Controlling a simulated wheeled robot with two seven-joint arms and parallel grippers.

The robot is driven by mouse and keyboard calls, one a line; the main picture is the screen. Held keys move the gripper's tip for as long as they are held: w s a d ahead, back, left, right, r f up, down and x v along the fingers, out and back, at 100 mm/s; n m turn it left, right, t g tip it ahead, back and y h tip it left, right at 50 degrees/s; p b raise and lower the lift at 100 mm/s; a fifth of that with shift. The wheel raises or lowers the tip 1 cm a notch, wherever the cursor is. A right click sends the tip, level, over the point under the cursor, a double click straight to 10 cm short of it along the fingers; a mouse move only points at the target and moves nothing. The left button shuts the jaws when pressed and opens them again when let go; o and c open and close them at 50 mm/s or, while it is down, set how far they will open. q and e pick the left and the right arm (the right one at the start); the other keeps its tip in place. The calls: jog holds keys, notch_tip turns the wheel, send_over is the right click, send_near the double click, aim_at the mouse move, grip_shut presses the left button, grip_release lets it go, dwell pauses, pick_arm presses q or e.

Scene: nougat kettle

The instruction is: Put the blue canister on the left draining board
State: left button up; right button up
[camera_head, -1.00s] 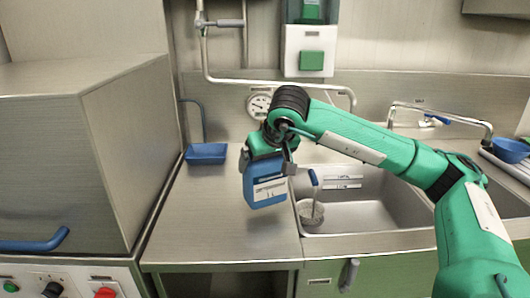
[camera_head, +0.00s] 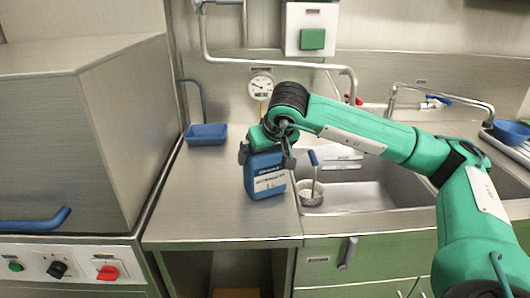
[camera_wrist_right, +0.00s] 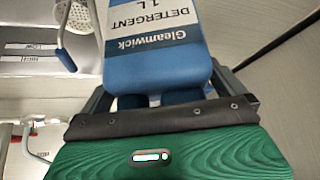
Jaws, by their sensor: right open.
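The blue canister (camera_head: 264,176), with a white detergent label, is upright with a slight tilt at the right edge of the left draining board (camera_head: 190,205), just left of the sink. Its base looks to be on the steel, though contact is hard to tell. My right gripper (camera_head: 267,153) is at its top, open, with one finger on each side. In the right wrist view, the canister (camera_wrist_right: 155,60) lies between the dark fingers, and its label faces the camera. My left gripper is not in view.
The sink (camera_head: 370,195) holds a strainer with a blue handle (camera_head: 313,165) close to the canister's right. A blue tray (camera_head: 206,134) sits at the back of the board. A large steel machine (camera_head: 85,130) stands at the left. The board's middle and front are clear.

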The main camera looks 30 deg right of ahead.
jog(key=shift+r, duration=0.25)
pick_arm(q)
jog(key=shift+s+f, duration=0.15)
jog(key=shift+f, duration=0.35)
pick_arm(e)
jog(key=v, duration=1.1)
jog(key=shift+s+r, duration=0.15)
jog(key=shift+r, duration=0.15)
